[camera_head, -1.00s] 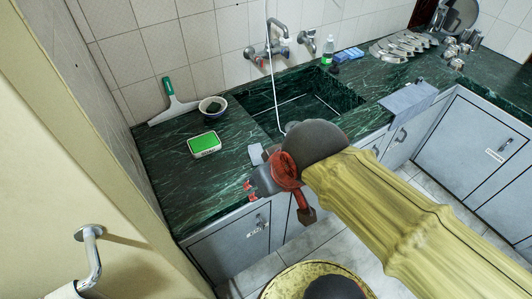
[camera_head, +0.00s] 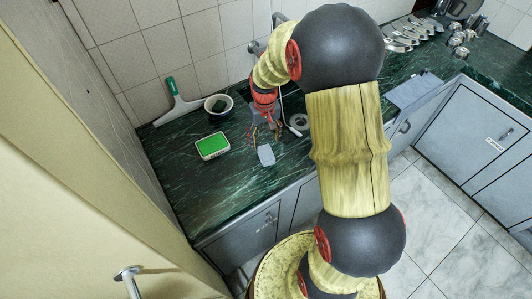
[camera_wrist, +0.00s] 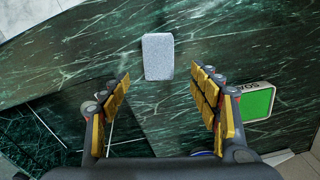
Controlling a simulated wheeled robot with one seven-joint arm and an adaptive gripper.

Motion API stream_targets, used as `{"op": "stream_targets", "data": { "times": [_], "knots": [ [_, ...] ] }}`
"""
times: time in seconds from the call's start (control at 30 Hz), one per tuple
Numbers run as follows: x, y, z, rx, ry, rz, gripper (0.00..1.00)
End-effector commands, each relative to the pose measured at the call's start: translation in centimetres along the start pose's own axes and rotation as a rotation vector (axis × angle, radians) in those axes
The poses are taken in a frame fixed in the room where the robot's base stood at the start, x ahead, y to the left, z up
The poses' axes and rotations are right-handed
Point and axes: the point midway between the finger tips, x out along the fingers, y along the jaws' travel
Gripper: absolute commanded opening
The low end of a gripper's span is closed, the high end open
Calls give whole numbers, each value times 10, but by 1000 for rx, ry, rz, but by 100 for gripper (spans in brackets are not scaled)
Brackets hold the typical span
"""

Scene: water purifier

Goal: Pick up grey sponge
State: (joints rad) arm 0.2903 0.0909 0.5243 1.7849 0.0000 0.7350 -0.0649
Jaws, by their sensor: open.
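The grey sponge (camera_head: 266,155) is a small pale block lying on the dark green marble counter (camera_head: 190,185), in front of the sink area. In the wrist view the grey sponge (camera_wrist: 158,57) lies just beyond the fingertips, near the middle. My gripper (camera_wrist: 161,82) is open, with its yellow-padded fingers spread wide and nothing between them. In the head view my gripper (camera_head: 264,128) hangs above the counter, just behind the sponge. It is small and partly unclear there.
A green-topped soap box (camera_head: 212,146) lies left of the sponge. A bowl (camera_head: 218,105) with a dark item and a green-handled squeegee (camera_head: 178,102) are farther back. My arm hides most of the sink and tap. Metal utensils (camera_head: 404,36) lie at the back right.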

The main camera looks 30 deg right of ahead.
Motion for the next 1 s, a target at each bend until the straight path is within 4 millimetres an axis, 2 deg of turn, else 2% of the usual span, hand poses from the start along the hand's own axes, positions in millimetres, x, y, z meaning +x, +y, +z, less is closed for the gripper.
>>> {"op": "stream_targets", "data": {
  "times": [0.2,0.47,0.7,1.0],
  "knots": [
    [25,2,0,3,-9,-1,62],
    [46,2,4,3,-9,-1,62],
    [79,2,8,3,-8,-1,62],
    [83,2,8,3,-6,0,62]
  ]
}}
